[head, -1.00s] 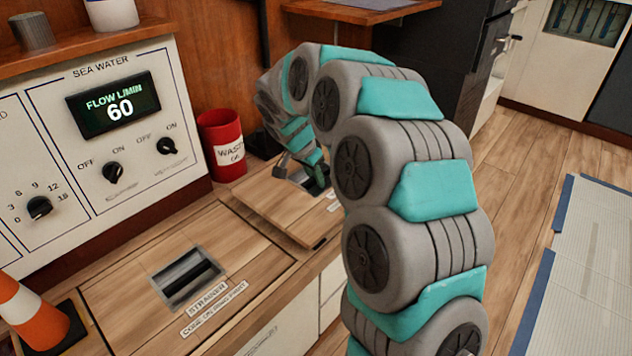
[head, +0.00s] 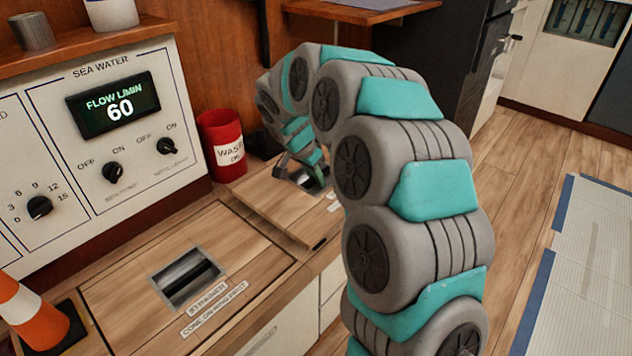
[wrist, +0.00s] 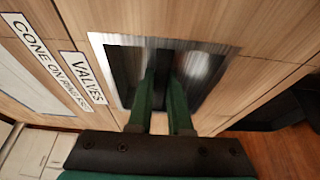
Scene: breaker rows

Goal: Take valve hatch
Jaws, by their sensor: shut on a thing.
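The valve hatch (head: 270,206) is a wooden panel in the counter, right of the strainer hatch. In the wrist view, the hatch (wrist: 262,22) has a metal-rimmed recessed grip and a label reading "VALVES" and "CONE ON RING FIRST". My gripper (wrist: 165,78) has its two green fingers down inside that recess, shut on the hatch's grip bar between them. In the head view, my gripper (head: 311,180) is at the far right part of the hatch, partly hidden by my arm. The hatch's left edge looks slightly above the counter; how far is hard to tell.
The strainer hatch (head: 228,246) lies flat at left. An orange and white cone (head: 32,318) stands on its left. A red waste bin (head: 222,140) stands behind the valve hatch, close to it. The sea water panel (head: 95,150) rises behind. Open floor lies right.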

